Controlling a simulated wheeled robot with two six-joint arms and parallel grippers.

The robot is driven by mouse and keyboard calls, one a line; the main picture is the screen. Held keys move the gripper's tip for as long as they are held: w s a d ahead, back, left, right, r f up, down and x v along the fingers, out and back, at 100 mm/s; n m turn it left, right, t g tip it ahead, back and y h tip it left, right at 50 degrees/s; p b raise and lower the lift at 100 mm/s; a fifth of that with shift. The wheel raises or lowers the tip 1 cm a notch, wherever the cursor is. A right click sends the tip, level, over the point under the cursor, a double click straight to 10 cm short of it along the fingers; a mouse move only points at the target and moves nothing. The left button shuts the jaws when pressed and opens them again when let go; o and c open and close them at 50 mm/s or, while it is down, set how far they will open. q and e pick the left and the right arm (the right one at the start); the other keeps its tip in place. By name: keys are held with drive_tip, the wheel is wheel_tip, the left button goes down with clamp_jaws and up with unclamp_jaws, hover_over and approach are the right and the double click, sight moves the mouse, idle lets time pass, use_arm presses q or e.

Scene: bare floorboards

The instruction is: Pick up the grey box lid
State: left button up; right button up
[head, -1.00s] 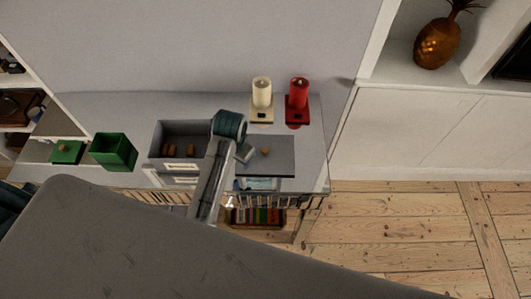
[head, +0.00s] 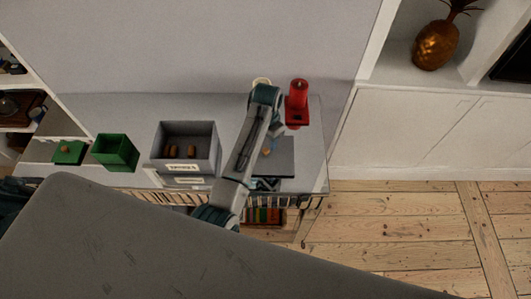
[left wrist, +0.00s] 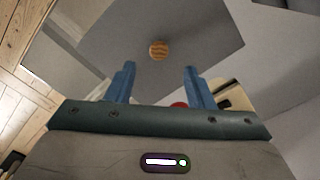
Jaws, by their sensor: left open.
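The grey box lid (head: 283,160) lies flat on the grey cabinet top, with a round wooden knob (head: 266,152) on it. My left arm hides part of its left side. In the left wrist view the lid (left wrist: 205,35) fills the upper middle, and its knob (left wrist: 158,49) shows beyond and between the fingertips. My left gripper (left wrist: 159,68) is open with nothing between its blue fingers. In the head view the gripper (head: 273,130) is above the lid's back edge, partly hidden by its own wrist. My right gripper is not in view.
The open grey box (head: 208,142) with brown items inside stands left of my arm. A green box (head: 115,152) and green lid (head: 69,151) are further left.

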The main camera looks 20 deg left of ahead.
sight(266, 150)
use_arm(q)
drive_tip(key=f, duration=0.1)
drive_tip(key=f+p, duration=0.2)
drive_tip(key=f, duration=0.1)
drive_tip(key=shift+s, duration=0.3)
drive_tip(key=shift+a+f+p, duration=0.1)
drive_tip(key=shift+f+p, duration=0.2)
drive_tip(key=shift+f, duration=0.4)
drive_tip(key=shift+c, duration=0.5)
clamp_jaws()
